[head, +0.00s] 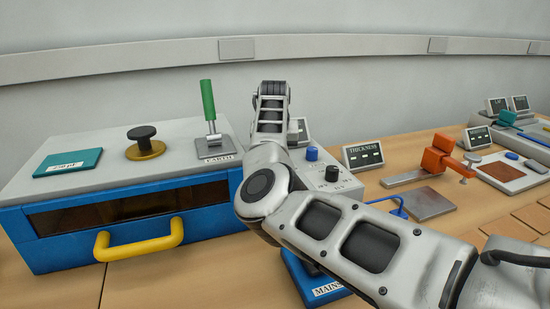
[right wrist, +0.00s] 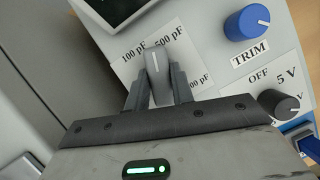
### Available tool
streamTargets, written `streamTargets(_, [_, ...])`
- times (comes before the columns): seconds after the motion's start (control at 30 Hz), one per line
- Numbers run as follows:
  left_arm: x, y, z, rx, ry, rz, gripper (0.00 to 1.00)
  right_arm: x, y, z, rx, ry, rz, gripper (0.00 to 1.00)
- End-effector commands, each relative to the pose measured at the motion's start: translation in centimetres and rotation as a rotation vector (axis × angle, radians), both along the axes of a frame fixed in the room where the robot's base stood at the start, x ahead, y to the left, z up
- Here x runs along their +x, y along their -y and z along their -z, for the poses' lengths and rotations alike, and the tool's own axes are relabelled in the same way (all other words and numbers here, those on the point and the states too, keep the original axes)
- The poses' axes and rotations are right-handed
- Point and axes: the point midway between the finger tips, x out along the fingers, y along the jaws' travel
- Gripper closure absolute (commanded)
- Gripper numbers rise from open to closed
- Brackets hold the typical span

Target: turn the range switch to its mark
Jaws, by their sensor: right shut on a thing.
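The range switch (right wrist: 154,68) is a grey knob with a white pointer line, on a pale panel in the right wrist view. Its pointer aims up between the labels 100 pF (right wrist: 133,52) and 500 pF (right wrist: 171,38). A third label at its right is partly covered. My right gripper (right wrist: 157,88) is shut on the knob, one finger on each side. In the head view my right arm hides the switch, and the fingertips do not show. My left gripper is not in view.
A blue TRIM knob (right wrist: 247,22) and a dark OFF/5 V knob (right wrist: 278,104) sit right of the switch. In the head view, a blue box with a yellow handle (head: 140,239) and a green-handled EARTH lever (head: 209,105) stand left of my arm. A THICKNESS display (head: 363,155) stands to the right.

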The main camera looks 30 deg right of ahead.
Motion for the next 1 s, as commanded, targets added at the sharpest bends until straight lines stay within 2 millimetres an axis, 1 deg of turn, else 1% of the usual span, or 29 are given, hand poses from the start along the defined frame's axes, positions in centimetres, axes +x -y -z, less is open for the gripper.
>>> streamTargets(0.2, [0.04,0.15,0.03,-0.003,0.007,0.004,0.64,0.15,-0.13,-0.03,0.000,0.002,0.175,0.99])
streamTargets(0.5, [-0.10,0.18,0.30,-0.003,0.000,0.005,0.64,0.19,-0.11,-0.13,-0.001,0.003,0.352,0.99])
streamTargets(0.7, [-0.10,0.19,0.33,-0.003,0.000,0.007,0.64,0.20,-0.09,-0.13,-0.001,0.003,0.411,0.99])
streamTargets(1.0, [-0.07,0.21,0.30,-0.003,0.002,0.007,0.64,0.20,-0.07,-0.15,-0.002,0.003,0.432,0.99])
